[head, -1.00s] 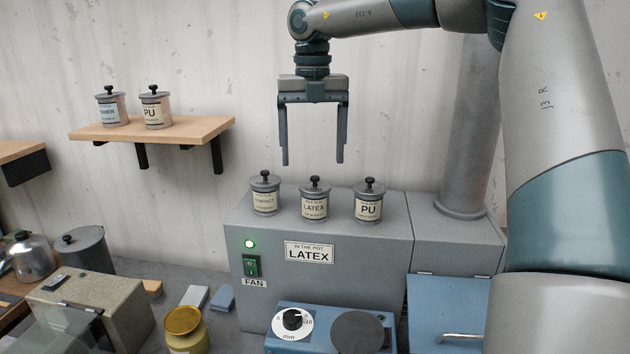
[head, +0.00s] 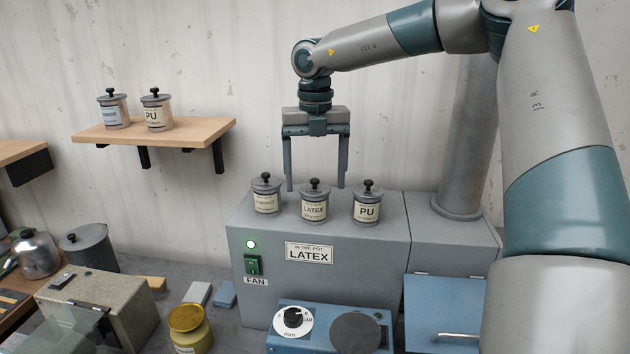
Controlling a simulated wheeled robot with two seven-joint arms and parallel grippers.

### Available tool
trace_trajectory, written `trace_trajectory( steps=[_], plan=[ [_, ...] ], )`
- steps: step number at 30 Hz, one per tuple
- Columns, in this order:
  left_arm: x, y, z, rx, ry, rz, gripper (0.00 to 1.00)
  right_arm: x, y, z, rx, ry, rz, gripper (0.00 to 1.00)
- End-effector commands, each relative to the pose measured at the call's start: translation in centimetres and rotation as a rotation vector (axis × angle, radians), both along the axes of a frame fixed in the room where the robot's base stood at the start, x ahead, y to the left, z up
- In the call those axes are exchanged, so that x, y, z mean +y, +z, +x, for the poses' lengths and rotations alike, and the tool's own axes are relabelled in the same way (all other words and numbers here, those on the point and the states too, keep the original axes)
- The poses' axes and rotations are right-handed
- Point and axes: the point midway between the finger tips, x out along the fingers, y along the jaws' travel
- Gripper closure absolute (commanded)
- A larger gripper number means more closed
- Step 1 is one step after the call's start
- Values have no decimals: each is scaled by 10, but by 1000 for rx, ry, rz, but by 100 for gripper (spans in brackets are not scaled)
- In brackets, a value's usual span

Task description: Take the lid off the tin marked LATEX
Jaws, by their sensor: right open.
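The tin marked LATEX (head: 314,208) stands upright in the middle of three grey tins on top of a grey cabinet. Its lid (head: 314,190), with a black knob (head: 315,182), is on it. My right gripper (head: 316,188) is open, fingers pointing down. Its fingertips appear on either side of the knob in the picture, around lid height; whether they are directly over the tin or behind it I cannot tell. It holds nothing. My left gripper is not in view.
A tin (head: 266,201) with a small unreadable label stands left of LATEX, and a PU tin (head: 367,210) stands right, both close by. The cabinet (head: 300,275) bears a LATEX sign and a lit green lamp. A wall shelf (head: 190,134) holds two more tins.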

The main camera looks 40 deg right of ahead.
Motion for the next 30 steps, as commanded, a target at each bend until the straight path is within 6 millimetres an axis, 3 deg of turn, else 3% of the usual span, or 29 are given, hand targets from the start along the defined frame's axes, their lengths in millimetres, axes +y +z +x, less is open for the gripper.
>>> trace_trajectory(
  steps=[15, 21, 30],
  plan=[
    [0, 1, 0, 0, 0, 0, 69, 0, -3, 0, -1, 0, -1, 23],
    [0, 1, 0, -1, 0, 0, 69, 0, -2, 0, -1, 0, -1, 66],
    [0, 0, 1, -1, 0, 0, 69, 0, -2, 0, -2, 0, -1, 67]
  ],
)
